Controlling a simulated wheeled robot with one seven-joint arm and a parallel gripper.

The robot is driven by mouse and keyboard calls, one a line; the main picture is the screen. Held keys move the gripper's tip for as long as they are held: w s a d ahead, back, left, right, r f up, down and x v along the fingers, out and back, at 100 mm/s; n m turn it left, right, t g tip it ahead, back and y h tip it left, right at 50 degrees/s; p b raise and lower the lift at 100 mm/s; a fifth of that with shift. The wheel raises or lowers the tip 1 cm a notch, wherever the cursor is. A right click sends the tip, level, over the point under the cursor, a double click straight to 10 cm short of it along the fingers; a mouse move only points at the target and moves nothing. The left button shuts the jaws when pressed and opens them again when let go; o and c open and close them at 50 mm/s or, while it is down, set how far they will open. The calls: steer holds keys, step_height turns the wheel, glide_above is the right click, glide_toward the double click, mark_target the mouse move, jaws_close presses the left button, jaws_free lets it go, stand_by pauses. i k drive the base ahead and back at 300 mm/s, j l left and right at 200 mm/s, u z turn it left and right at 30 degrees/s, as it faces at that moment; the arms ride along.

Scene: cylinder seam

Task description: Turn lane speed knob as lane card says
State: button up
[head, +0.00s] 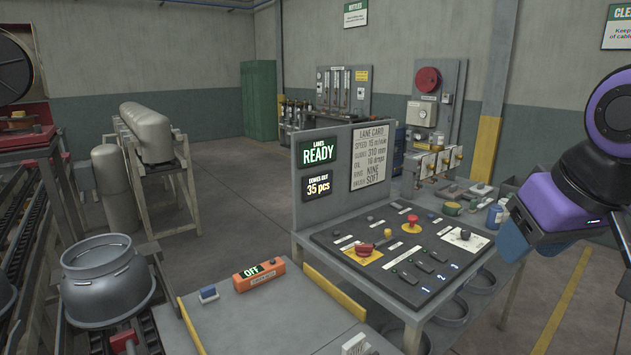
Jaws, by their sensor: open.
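The lane card (369,157) is a pale sheet on the upright panel of the control desk. Its first line appears to read speed 15 m/hour, though the print is small. A dark round knob (465,234) sits on a white plate at the desk's right side. A red knob (365,249) sits on a yellow plate nearer the front left. The labels are too small to tell which is the lane speed knob. My gripper (513,238) is open and empty at the right, apart from the desk. Its fingertips are seen from the side and partly overlap each other.
A red mushroom button (412,220) stands on the desk among switches. The panel displays (319,152) read READY and 35 pcs. An orange box (259,275) marked OFF lies on the near bench. A metal drum (104,280) stands left. Open floor lies behind the bench.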

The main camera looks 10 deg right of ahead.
mark_target(464, 234)
steer(key=i+l, duration=0.15)
steer(key=l, duration=0.25)
steer(key=i+l, duration=0.15)
steer(key=l, duration=0.25)
steer(key=i+l, duration=0.1)
steer(key=l, duration=0.3)
steer(key=i+l+z, duration=0.2)
steer(key=i+l, duration=0.45)
